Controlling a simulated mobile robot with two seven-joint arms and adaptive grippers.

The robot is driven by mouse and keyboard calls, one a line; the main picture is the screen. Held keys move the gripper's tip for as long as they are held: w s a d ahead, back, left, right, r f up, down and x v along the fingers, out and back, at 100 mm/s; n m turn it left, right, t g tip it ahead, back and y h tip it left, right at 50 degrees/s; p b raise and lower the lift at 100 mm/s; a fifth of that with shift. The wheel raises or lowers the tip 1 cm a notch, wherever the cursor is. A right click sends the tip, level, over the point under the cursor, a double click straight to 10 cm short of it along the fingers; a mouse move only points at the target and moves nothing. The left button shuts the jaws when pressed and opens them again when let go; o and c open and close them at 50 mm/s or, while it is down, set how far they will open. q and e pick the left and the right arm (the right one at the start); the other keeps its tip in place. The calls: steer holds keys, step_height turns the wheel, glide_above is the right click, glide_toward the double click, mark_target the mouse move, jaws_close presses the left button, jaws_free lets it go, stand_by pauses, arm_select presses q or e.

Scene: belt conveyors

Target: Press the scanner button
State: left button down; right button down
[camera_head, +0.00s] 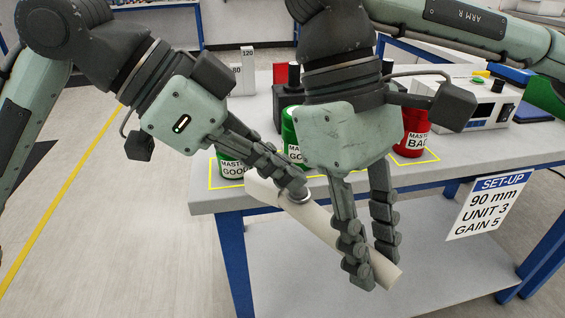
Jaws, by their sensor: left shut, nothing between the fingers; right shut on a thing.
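The scanner (330,232) is a long pale beige cylinder, tilted down to the right, in front of the table edge. My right gripper (372,264) is shut on its lower right part, one finger on each side. A round grey button-like part (298,193) sits on the upper side of the scanner near its upper left end. My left gripper (292,184) is shut and empty, its fingertips right at this round part. They seem to touch it, and they partly cover it, so I cannot tell whether it is pressed in.
The grey-topped table (213,198) with blue legs stands behind. On it are a green can (229,169), another green can (290,130), a red can (412,140) and a white instrument (455,97). A set-up sign (489,203) hangs at the front right.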

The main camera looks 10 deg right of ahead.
arm_select(q)
steer(key=shift+f, duration=0.85)
step_height(320, 180, up, 5)
steer(key=shift+f, duration=0.2)
steer(key=v, duration=0.9)
steer(key=shift+a, duration=0.35)
